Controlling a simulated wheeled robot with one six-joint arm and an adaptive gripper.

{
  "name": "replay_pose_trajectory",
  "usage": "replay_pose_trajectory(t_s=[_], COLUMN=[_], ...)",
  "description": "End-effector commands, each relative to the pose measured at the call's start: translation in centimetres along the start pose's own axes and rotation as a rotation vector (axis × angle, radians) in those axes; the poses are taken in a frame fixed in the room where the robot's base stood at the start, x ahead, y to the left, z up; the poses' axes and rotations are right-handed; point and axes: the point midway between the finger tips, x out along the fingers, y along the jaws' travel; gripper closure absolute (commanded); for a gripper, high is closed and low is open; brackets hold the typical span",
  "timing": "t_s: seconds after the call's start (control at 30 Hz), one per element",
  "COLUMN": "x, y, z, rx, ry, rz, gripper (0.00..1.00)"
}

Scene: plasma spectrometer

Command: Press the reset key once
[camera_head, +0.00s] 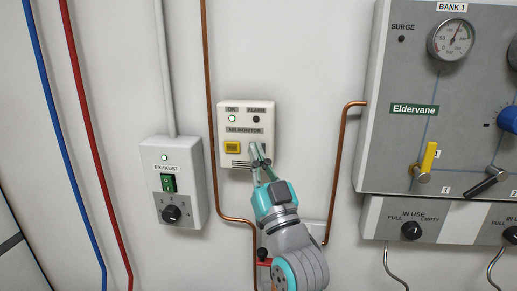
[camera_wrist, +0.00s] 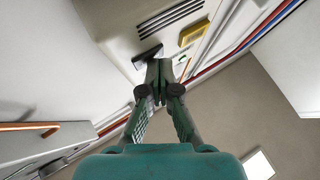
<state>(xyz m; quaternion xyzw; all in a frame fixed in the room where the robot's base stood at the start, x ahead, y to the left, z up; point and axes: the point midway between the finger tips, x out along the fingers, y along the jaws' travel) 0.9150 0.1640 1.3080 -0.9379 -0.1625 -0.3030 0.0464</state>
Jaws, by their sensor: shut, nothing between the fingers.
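The air monitor (camera_head: 225,111) is a cream box on the wall with a lit green ON lamp (camera_head: 232,118) and a dark ALARM lamp (camera_head: 256,119). A yellow key (camera_head: 232,147) sits at its lower left; it also shows in the wrist view (camera_wrist: 195,32). A dark key (camera_wrist: 147,55) shows beside my fingertips in the wrist view. In the head view my fingers hide it. No reset label is readable. My gripper (camera_head: 258,153) is shut and empty, its tips (camera_wrist: 160,70) at the box's lower right face. I cannot tell whether they touch the dark key.
The exhaust box (camera_head: 185,151) with a green switch and dial stands left of the monitor. A copper pipe (camera_head: 208,60) runs between them. A grey gas panel (camera_head: 387,134) with a gauge and valves is at right. A copper pipe (camera_head: 336,165) runs beside it.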

Motion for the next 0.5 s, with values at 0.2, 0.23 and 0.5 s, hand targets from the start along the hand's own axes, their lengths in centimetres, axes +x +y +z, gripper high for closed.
replay_pose_trajectory(t_s=[0.2, 0.23, 0.5], x=[-0.3, -0.4, -1.1], y=[-0.2, -0.3, -0.8], z=[-0.2, -0.2, -0.8], rx=[0.0, 0.0, 0.0], ry=[-0.001, 0.0, 0.0], rz=[0.0, 0.0, 0.0], gripper=[1.0, 1.0, 1.0])
